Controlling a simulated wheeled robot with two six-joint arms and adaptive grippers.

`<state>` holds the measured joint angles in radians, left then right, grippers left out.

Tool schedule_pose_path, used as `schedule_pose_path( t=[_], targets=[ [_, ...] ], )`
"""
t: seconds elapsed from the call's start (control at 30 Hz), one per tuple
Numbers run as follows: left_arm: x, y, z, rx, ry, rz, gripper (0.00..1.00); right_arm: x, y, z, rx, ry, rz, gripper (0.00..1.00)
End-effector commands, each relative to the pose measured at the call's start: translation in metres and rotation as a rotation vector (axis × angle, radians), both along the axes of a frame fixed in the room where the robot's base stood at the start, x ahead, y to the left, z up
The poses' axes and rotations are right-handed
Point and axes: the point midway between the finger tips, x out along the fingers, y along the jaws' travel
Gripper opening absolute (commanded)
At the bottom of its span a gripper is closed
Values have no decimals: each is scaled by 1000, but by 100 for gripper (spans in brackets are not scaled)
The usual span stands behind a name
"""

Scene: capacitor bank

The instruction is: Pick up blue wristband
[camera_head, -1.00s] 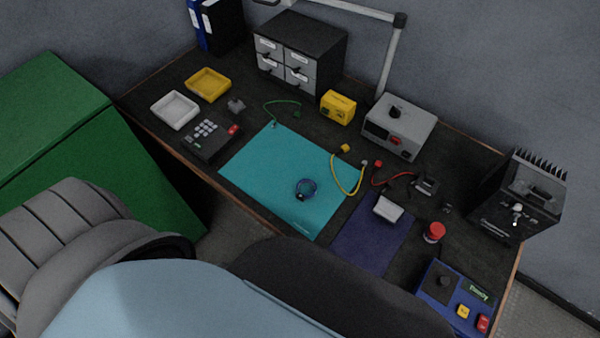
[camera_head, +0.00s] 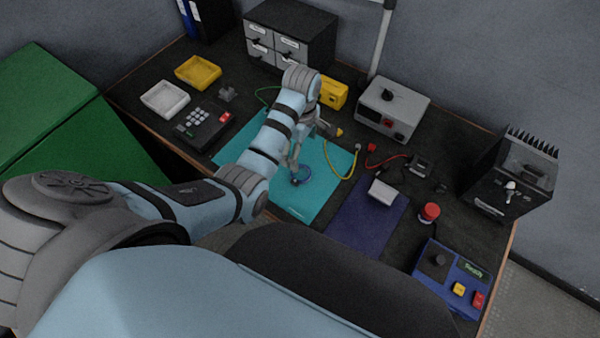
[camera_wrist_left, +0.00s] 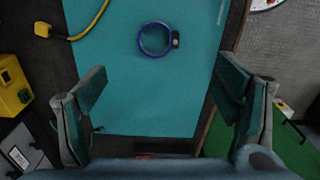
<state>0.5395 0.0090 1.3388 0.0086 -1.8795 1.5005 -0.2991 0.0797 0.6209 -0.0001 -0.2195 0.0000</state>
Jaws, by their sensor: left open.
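The blue wristband (camera_head: 301,176) is a round band with a small dark clasp, lying flat on the teal mat (camera_head: 325,200). In the left wrist view the wristband (camera_wrist_left: 154,40) lies beyond the fingertips, roughly midway between them sideways, and the mat (camera_wrist_left: 145,110) fills the middle. My left gripper (camera_head: 307,150) is above the mat, just behind the wristband in the head view. In the left wrist view my left gripper (camera_wrist_left: 168,88) is spread wide with nothing between its fingers. My right gripper is not in view.
A yellow cord (camera_head: 337,168) with a yellow plug lies at the mat's right edge. A dark blue mat (camera_head: 365,225) carries a small white box (camera_head: 382,192). A keypad device (camera_head: 205,128) stands left of the teal mat. A yellow box (camera_head: 333,94) stands behind the arm.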

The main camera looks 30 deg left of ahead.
Motion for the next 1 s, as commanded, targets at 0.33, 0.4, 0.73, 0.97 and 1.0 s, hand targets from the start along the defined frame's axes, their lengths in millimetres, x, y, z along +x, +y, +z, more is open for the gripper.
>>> schedule_pose_path(
  t=[0.33, 0.4, 0.73, 0.97, 1.0],
  targets=[
    [-1, 0, -81, 0, 2, -3, 83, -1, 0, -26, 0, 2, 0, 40],
    [0, 1, -91, 0, 1, -3, 83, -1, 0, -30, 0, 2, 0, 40],
    [3, 4, -133, 0, -1, -3, 83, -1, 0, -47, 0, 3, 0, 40],
    [3, 4, -131, 1, -2, -4, 65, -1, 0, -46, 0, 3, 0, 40],
    [3, 4, -131, 1, -1, -4, 59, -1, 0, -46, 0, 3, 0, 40]
  ],
)
